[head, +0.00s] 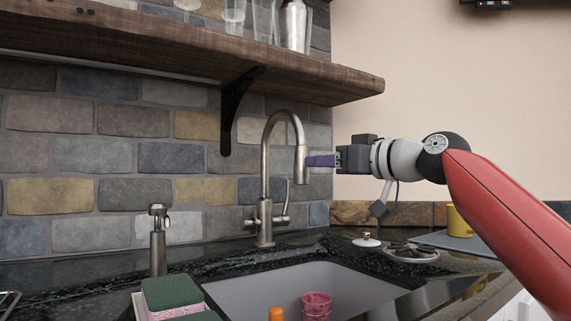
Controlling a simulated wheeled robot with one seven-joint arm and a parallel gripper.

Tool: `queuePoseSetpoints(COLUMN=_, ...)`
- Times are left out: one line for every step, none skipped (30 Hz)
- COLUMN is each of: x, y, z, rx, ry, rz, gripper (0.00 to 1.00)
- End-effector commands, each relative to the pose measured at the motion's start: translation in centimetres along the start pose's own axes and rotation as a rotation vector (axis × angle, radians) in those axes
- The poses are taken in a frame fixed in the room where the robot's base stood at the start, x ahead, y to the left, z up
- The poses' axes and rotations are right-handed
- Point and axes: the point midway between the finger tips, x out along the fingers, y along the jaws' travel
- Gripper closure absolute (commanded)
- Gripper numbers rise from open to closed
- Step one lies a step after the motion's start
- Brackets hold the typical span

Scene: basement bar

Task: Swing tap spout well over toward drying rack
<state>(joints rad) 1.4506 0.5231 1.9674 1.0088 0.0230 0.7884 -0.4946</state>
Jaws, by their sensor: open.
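The brushed-metal tap (265,210) stands upright behind the sink, and its gooseneck spout arches to the right, with the spout head (301,165) pointing down. My gripper (310,160) is level with the spout head, just to its right, with its bluish fingers pointing left. The fingertips look very close to the spout head; I cannot tell whether they touch it. The gripper is open and holds nothing visible. A bit of metal wire frame (8,303) shows at the lower left edge, perhaps the drying rack; most of it is out of view.
The sink (262,282) holds a pink cup (316,304) and an orange-topped item (276,314). Sponges (172,291) and a soap dispenser (158,240) stand to its left. A wooden shelf (180,50) with glassware hangs above. A yellow cup (458,221) stands at right.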

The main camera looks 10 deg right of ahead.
Motion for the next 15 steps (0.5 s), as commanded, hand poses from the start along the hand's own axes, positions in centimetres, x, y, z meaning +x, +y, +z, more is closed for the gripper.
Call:
queuePoseSetpoints(x=0.6, y=-0.1, z=-0.2, rx=0.0, ry=-0.001, rz=-0.002, gripper=0.52)
queuePoseSetpoints(x=1.0, y=-0.1, z=-0.2, rx=0.0, ry=-0.001, rz=-0.003, gripper=0.52)
queuePoseSetpoints(x=1.6, y=-0.2, z=-0.3, rx=0.0, ry=-0.002, rz=-0.004, gripper=0.52)
queuePoseSetpoints(x=2.1, y=-0.2, z=-0.3, rx=0.0, ry=-0.003, rz=-0.005, gripper=0.52)
queuePoseSetpoints(x=2.7, y=-0.2, z=-0.3, rx=0.0, ry=-0.002, rz=-0.004, gripper=0.52)
queuePoseSetpoints(x=3.4, y=-0.2, z=-0.3, rx=0.0, ry=-0.003, rz=-0.006, gripper=0.52)
queuePoseSetpoints(x=3.9, y=-0.2, z=-0.3, rx=0.0, ry=-0.003, rz=-0.005, gripper=0.52)
queuePoseSetpoints(x=4.4, y=-0.2, z=-0.3, rx=0.0, ry=-0.002, rz=-0.005, gripper=0.52)
queuePoseSetpoints(x=5.0, y=-0.2, z=-0.3, rx=0.0, ry=-0.003, rz=-0.005, gripper=0.52)
queuePoseSetpoints(x=5.4, y=-0.2, z=-0.3, rx=0.0, ry=-0.003, rz=-0.005, gripper=0.52)
queuePoseSetpoints(x=5.8, y=-0.2, z=-0.3, rx=0.001, ry=-0.002, rz=-0.005, gripper=0.52)
queuePoseSetpoints(x=6.2, y=-0.1, z=-0.3, rx=0.001, ry=-0.001, rz=-0.004, gripper=0.52)
queuePoseSetpoints(x=6.5, y=-0.1, z=-0.2, rx=0.0, ry=-0.002, rz=-0.003, gripper=0.52)
queuePoseSetpoints(x=6.7, y=-0.1, z=-0.2, rx=0.0, ry=-0.002, rz=-0.003, gripper=0.52)
queuePoseSetpoints(x=7.0, y=-0.1, z=-0.1, rx=0.0, ry=-0.002, rz=-0.003, gripper=0.52)
